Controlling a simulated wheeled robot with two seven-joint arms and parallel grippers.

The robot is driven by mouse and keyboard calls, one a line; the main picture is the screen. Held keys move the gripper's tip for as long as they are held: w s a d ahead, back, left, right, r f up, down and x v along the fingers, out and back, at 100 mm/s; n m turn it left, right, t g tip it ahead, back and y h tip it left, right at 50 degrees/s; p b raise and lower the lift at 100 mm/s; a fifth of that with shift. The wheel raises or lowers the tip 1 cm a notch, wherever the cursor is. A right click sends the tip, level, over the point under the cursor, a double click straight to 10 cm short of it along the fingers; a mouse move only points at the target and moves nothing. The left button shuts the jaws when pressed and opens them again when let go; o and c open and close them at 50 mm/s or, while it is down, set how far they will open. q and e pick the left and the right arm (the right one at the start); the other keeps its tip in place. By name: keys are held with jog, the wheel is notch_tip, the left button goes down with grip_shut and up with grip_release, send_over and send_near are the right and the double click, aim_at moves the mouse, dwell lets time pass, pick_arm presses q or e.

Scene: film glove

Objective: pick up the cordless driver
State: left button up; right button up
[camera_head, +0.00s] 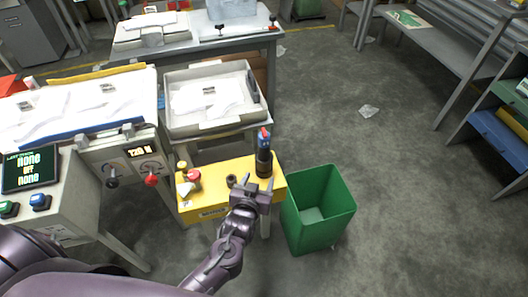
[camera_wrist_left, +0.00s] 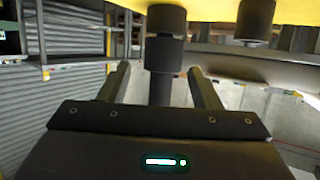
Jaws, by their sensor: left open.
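The cordless driver (camera_head: 264,158) looks like a dark upright tool with a red and blue top. It stands at the right end of a yellow worktop (camera_head: 215,200) in the head view. My left gripper (camera_head: 259,184) is just on the near side of it, with two open fingers pointing toward it. In the left wrist view the open fingers (camera_wrist_left: 158,82) stand either side of a dark stepped cylinder (camera_wrist_left: 163,53). I cannot tell whether this is part of the driver. No contact is visible. My right gripper is not in view.
A small dark knob (camera_head: 231,181) and a red-topped button (camera_head: 194,177) are left of the gripper. A green bin (camera_head: 318,210) stands close on the right. A grey tray (camera_head: 212,128) is behind the worktop. The floor at right is mostly clear.

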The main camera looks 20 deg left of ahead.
aim_at(263, 147)
pick_arm(q)
jog(key=r+t, duration=0.1)
jog(key=r, duration=0.1)
jog(key=w+r+t, duration=0.1)
jog(key=r, duration=0.1)
jog(key=w+r+t+y, duration=0.1)
jog(key=r, duration=0.1)
jog(key=shift+w+d+n+t, duration=0.2)
jog(key=shift+n+t, duration=0.2)
jog(key=w, duration=0.2)
jog(key=w+a, duration=0.1)
jog(key=w, duration=0.3)
jog(key=shift+w+a+r, duration=0.1)
jog(key=shift+a+r, duration=0.15)
jog(key=shift+r, duration=0.05)
jog(key=shift+w+f, duration=0.1)
jog(key=shift+w, duration=0.45)
jog(key=c, duration=0.9)
jog(key=shift+c, duration=0.7)
